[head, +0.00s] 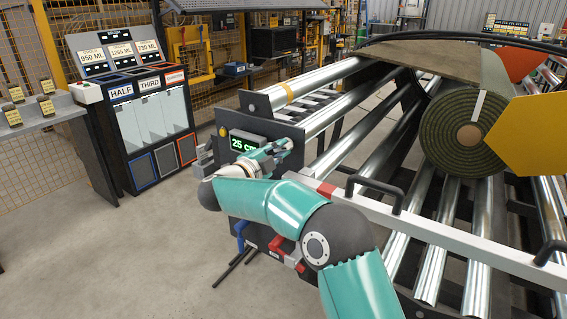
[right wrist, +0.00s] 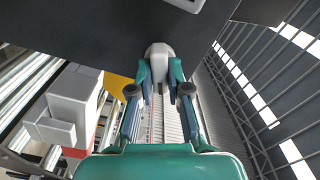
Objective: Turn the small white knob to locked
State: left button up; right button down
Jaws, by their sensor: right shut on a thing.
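The small white knob (right wrist: 159,52) shows in the right wrist view on the edge of a dark panel (right wrist: 90,25). The fingertips of my right gripper (right wrist: 160,72) stand on both sides of it and are shut on it. In the head view my right gripper (head: 270,157) is at the machine's dark end panel, in front of the green display (head: 248,142) reading 25 and partly covering it. The knob is hidden there behind the gripper. I cannot tell from its rounded end which setting it points to. My left gripper is not in view.
A rolled turf (head: 465,130) lies on the metal rollers (head: 425,240) at the right, next to a yellow plate (head: 530,135). A white rail (head: 440,232) with black handles runs along the machine's front. A bin stand (head: 145,110) is at the left. Grey floor between is clear.

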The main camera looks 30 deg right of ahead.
jog(key=shift+w+a+f+m+b, duration=0.1)
jog(key=shift+a+f+m+b, duration=0.15)
jog(key=shift+m+b, duration=0.95)
jog(key=shift+a+f+m+b, duration=0.1)
jog(key=shift+f+m+b, duration=0.1)
jog(key=shift+m+b, duration=0.95)
jog(key=c, duration=1.1)
grip_release()
jog(key=shift+r, duration=0.1)
jog(key=shift+d+r, duration=0.1)
jog(key=v, duration=1.2)
